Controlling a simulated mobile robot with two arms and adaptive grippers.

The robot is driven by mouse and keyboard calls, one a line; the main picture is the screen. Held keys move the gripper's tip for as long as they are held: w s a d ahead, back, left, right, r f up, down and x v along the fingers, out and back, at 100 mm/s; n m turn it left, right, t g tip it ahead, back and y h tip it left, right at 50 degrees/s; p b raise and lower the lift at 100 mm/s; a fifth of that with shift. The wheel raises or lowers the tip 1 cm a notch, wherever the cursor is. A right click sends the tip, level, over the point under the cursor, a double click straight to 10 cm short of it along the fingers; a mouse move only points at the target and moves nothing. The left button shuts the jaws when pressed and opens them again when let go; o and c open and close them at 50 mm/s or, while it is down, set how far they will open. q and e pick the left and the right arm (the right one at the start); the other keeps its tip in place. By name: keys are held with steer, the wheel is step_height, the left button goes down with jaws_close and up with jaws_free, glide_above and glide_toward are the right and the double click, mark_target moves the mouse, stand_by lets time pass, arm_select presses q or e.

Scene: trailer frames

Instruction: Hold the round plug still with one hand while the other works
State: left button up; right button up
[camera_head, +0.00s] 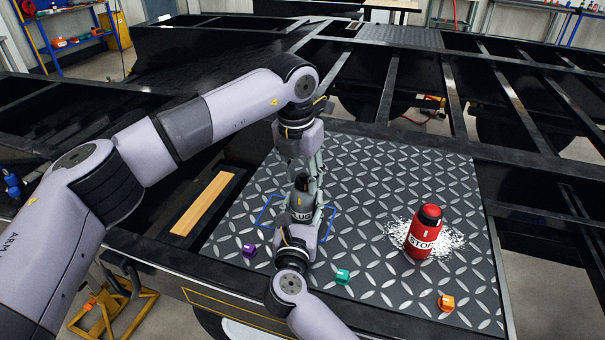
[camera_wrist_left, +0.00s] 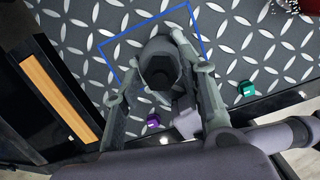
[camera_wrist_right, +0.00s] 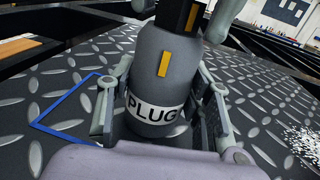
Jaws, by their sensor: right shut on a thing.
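The round plug (camera_head: 301,212) is a dark grey bottle-like body with a white PLUG label, a yellow mark and a black top. My left gripper (camera_head: 317,180) comes down from above. Its fingers sit apart on either side of the black top, with a gap visible in the right wrist view (camera_wrist_right: 187,18). The left wrist view looks down on the plug (camera_wrist_left: 160,68).
A red STOP bottle (camera_head: 424,235) stands in white powder (camera_head: 456,241) at the right. Purple (camera_head: 249,250), teal (camera_head: 342,276) and orange (camera_head: 446,302) cubes lie near the front edge. A wooden strip (camera_head: 202,203) lies left of the tread plate (camera_head: 390,180).

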arm_select(q)
steer(key=c, duration=0.8)
steer(key=m, duration=0.5)
steer(key=shift+g+h, duration=0.3)
steer(key=o, duration=0.7)
steer(key=shift+m, duration=0.5)
steer(key=shift+c, duration=0.2)
steer(key=o, duration=0.5)
steer(key=shift+o, duration=0.2)
steer(key=shift+r, duration=0.1)
step_height(320, 180, up, 12)
steer(key=s+a, duration=0.1)
steer(key=shift+a, duration=0.3)
